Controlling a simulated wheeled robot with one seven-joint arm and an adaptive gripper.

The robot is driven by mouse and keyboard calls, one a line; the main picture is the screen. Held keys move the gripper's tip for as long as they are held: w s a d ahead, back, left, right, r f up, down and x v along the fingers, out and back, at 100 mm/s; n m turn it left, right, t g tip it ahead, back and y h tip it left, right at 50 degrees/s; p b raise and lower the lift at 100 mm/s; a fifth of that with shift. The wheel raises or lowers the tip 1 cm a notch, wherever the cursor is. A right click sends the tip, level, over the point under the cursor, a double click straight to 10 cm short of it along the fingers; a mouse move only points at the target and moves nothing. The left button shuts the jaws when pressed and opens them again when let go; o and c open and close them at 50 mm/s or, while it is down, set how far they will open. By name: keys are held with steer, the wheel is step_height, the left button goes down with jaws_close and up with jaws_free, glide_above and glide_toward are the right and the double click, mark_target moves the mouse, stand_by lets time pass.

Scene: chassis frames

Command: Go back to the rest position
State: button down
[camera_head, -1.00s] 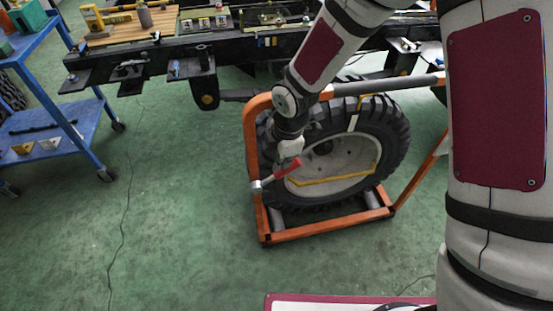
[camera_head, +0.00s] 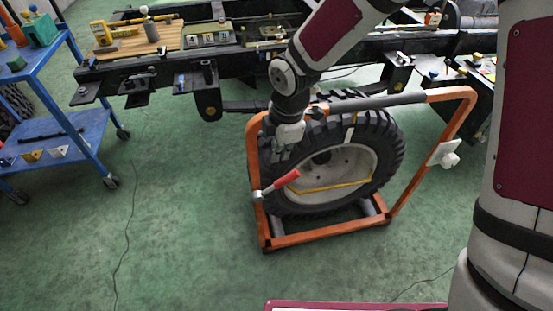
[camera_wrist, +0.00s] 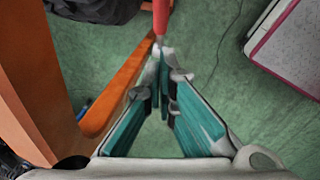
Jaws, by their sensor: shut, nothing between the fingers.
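My gripper (camera_head: 277,156) hangs from my arm at the left side of the orange wheel stand, in front of the tyre. In the wrist view the teal fingers of my gripper (camera_wrist: 165,80) converge and their tips are together with nothing held. A red-handled tool with a metal head (camera_head: 284,180) is at the stand's left post, just below my gripper in the head view. Its red handle (camera_wrist: 162,14) shows beyond the fingertips in the wrist view; I cannot tell the exact gap.
The orange stand (camera_head: 330,234) holds a large tyre (camera_head: 388,150) close to my arm. A black chassis frame (camera_head: 235,70) stands behind it, with a wooden board (camera_head: 120,48) on top. A blue cart (camera_head: 85,125) is at left. Green floor is clear at front left.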

steer(key=s+d+r+m+h, duration=0.1)
steer(key=s+d+r+m, duration=0.4)
steer(key=d+r, duration=0.3)
steer(key=s+d+r+m+h, duration=0.2)
steer(key=s+d+r+m, duration=0.3)
steer(key=d+r, duration=0.25)
steer(key=s+d+r+m+y, duration=0.1)
steer(key=s+d+r+m, duration=0.2)
steer(key=s+m, duration=0.45)
steer(key=s+d+r+m+y, duration=0.1)
steer(key=s+d+r+m, duration=0.3)
steer(key=s, duration=0.7)
step_height(320, 180, up, 15)
steer(key=a+m+t+p, duration=0.1)
steer(key=t+p, duration=0.1)
steer(key=p, duration=1.3)
steer(key=shift+s+a+t, duration=0.15)
steer(key=shift+s+t, duration=0.25)
steer(key=shift+f, duration=0.1)
